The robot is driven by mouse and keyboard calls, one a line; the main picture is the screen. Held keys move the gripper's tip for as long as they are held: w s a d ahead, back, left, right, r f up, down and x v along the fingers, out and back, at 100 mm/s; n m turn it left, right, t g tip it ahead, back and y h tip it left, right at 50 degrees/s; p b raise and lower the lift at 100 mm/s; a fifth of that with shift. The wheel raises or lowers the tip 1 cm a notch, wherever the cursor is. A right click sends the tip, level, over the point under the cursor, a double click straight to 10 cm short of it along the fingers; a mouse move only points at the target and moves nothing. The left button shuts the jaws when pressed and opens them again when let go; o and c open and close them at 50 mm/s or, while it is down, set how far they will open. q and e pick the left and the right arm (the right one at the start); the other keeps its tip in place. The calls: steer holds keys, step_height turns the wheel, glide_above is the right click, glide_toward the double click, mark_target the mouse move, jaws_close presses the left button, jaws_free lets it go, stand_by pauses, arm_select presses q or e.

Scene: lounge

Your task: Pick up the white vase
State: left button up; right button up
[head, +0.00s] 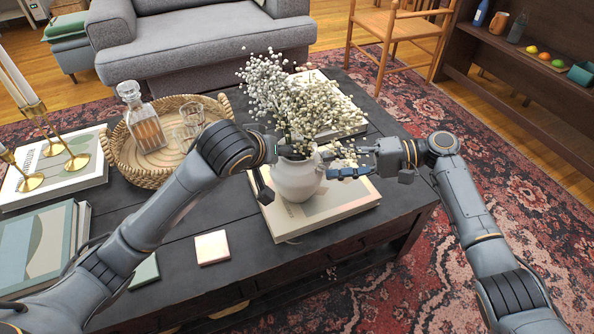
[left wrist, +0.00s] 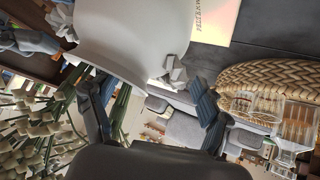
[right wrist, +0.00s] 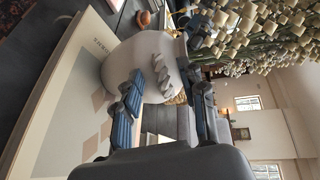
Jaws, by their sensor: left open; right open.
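The white vase (head: 297,180) holds small white flowers (head: 290,100) and stands upright on a large book (head: 320,212) on the dark coffee table. In the head view my left gripper (head: 268,180) is at the vase's left side and my right gripper (head: 345,171) at its right side. In the left wrist view the vase (left wrist: 135,35) lies close in front of the open fingers of the left gripper (left wrist: 150,100). In the right wrist view the vase (right wrist: 150,65) is close in front of the open right gripper (right wrist: 170,105). I cannot tell whether the fingers touch it.
A wicker tray (head: 118,168) with a decanter (head: 142,118) and glasses stands left of the vase. Brass candle holders (head: 75,160) and books are farther left. Coasters (head: 211,247) lie near the front edge. A sofa (head: 200,45) stands behind the table.

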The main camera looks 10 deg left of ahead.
arm_select(q)
steer(key=c, duration=1)
arm_select(e)
jaws_close()
arm_select(q)
jaws_close()
arm_select(e)
steer(key=shift+d, duration=0.1)
